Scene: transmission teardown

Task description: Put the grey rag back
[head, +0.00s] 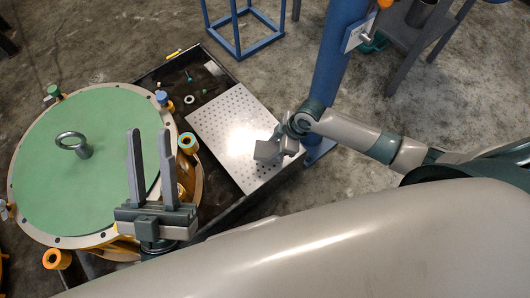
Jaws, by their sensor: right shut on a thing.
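The grey rag (266,151) appears as a small grey piece at the end of my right arm, over the perforated metal plate (227,122). My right gripper (279,147) is shut on it; the fingers are small and partly hidden at this angle. I cannot tell whether the rag touches the plate. My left gripper (150,135) is open and empty, its two fingers apart, over the right edge of the green-topped round housing (95,185).
The dark tray (151,82) around the plate holds small parts, including a white ring (189,99). A lifting eye (72,143) stands on the housing. A blue column (335,65) rises behind my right gripper. A blue frame (238,50) stands at the back.

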